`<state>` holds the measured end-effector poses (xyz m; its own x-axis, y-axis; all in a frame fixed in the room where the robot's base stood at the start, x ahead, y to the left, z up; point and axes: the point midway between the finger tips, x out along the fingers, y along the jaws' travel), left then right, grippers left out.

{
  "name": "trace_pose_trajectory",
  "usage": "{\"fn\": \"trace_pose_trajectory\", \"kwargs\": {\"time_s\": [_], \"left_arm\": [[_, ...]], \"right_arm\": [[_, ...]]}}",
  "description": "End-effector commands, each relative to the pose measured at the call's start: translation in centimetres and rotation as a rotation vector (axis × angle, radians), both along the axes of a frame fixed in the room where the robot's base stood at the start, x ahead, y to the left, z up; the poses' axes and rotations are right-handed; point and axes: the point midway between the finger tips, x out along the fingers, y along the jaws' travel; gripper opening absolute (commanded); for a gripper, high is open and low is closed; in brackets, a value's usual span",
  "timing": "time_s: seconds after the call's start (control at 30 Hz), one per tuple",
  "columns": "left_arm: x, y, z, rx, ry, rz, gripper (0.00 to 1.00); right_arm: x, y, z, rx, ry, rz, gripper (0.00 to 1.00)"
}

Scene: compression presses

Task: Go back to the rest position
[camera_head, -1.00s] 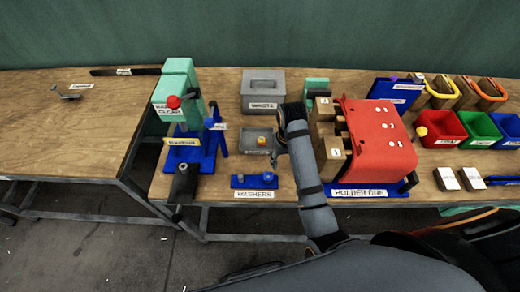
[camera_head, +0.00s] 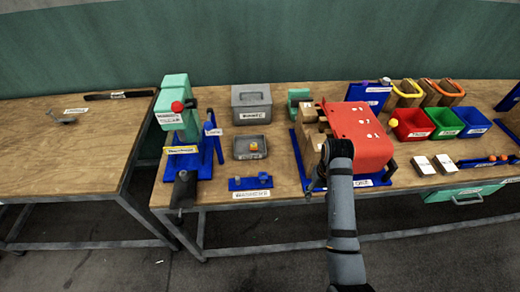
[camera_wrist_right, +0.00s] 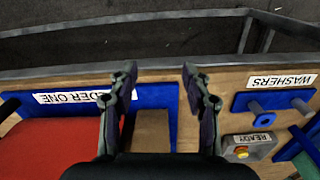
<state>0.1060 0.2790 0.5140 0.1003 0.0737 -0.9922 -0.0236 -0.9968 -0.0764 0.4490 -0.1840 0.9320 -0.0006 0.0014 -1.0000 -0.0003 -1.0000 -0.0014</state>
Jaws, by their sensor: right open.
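My right arm enters the head view from the bottom. My right gripper is mostly hidden there by the wrist, at the front of the red holder cover (camera_head: 362,135). In the right wrist view my right gripper (camera_wrist_right: 160,88) is open, its two fingers apart with nothing between them. Below the fingers are the blue base of holder one (camera_wrist_right: 150,95) and a wooden block (camera_wrist_right: 152,130). My left gripper is not in view.
Red, green and blue bins (camera_head: 445,122) stand at right. The left table (camera_head: 60,160) is mostly clear.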

Motion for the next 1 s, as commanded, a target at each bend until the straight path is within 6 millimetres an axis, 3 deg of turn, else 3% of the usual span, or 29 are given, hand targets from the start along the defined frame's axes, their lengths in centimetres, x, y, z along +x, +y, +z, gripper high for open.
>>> {"fn": "trace_pose_trajectory", "kwargs": {"time_s": [0.63,0.83,1.0], "left_arm": [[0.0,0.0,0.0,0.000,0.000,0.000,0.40],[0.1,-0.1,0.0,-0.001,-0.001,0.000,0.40],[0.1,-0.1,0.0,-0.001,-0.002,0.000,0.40]], "right_arm": [[-0.4,-0.3,-0.3,-0.004,-0.007,-0.003,0.49],[-4.8,-3.4,-1.9,-0.048,-0.096,-0.013,0.49],[-8.4,-5.1,-1.7,-0.077,-0.184,0.007,0.49]]}}
